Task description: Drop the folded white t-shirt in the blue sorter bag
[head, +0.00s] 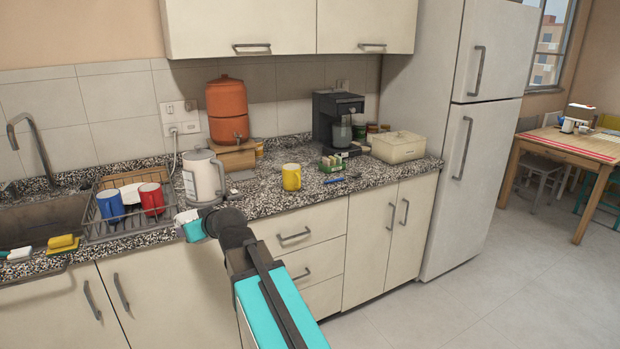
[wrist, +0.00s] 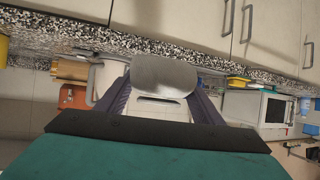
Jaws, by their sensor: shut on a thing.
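My gripper (head: 194,226) is in front of the counter edge, at the lower middle of the head view. In the wrist view my gripper (wrist: 163,90) has its two dark purple fingers shut on a pale grey-white, rounded piece, which looks like the folded white t-shirt (wrist: 165,72). In the head view only a small whitish bit of it shows at the gripper's tip, and most of it is hidden. The blue sorter bag is in neither view.
A fridge (head: 455,150) stands to the right. Bare floor (head: 490,280) is at the lower right, with a wooden table (head: 545,150) beyond.

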